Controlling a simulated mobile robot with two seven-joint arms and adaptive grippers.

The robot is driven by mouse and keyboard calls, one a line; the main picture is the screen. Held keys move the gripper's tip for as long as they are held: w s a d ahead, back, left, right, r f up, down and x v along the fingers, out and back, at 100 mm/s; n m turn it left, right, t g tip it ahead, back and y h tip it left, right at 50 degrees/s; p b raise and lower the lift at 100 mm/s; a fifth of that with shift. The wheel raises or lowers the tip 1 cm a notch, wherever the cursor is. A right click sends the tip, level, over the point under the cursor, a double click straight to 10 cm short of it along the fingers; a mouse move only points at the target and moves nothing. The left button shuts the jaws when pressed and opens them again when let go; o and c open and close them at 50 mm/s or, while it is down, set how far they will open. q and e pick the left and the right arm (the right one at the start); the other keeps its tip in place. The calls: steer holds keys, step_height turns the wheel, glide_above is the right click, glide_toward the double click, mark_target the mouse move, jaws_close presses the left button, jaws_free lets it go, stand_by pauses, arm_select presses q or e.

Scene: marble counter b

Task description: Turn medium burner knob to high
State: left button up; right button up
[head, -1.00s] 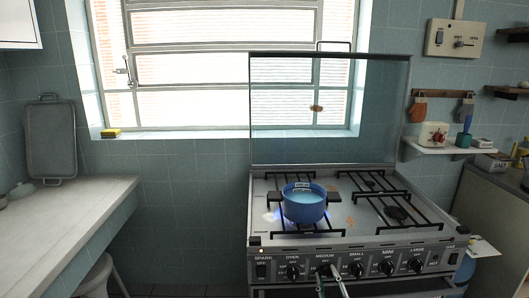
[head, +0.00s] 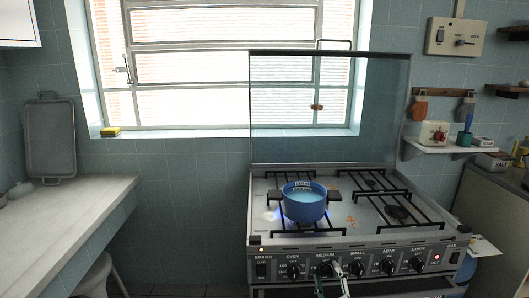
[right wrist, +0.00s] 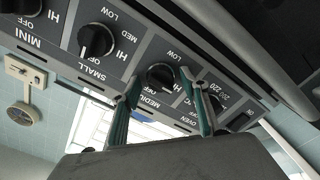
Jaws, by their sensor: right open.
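The medium burner knob (right wrist: 160,76) is a round black knob on the grey front panel of the stove (head: 350,240). In the right wrist view it sits between the two green-grey fingertips of my right gripper (right wrist: 161,80), which is open around it. I cannot tell whether either finger touches it. In the head view the same gripper (head: 331,272) comes up from below to the MEDIUM label and partly covers the knob. A blue pot (head: 304,208) stands on the front left burner, with a bluish flame glow beside it. My left gripper is not in view.
The small burner knob (right wrist: 96,40) is close beside the medium one, and the oven knob (head: 292,271) is on its other side. A raised glass lid (head: 330,110) stands behind the burners. A marble counter (head: 70,215) is at the left.

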mark_target(328, 276)
steer(key=m, duration=0.1)
steer(key=m+p, duration=0.1)
steer(key=shift+r+m, duration=0.2)
steer(key=shift+m, duration=0.1)
steer(key=shift+m+p, duration=0.7)
steer(key=shift+m, duration=0.5)
steer(key=m+p, duration=0.1)
steer(key=m, duration=0.1)
steer(key=shift+m, duration=0.3)
steer(key=shift+f+m, duration=0.25)
steer(key=shift+m, duration=0.55)
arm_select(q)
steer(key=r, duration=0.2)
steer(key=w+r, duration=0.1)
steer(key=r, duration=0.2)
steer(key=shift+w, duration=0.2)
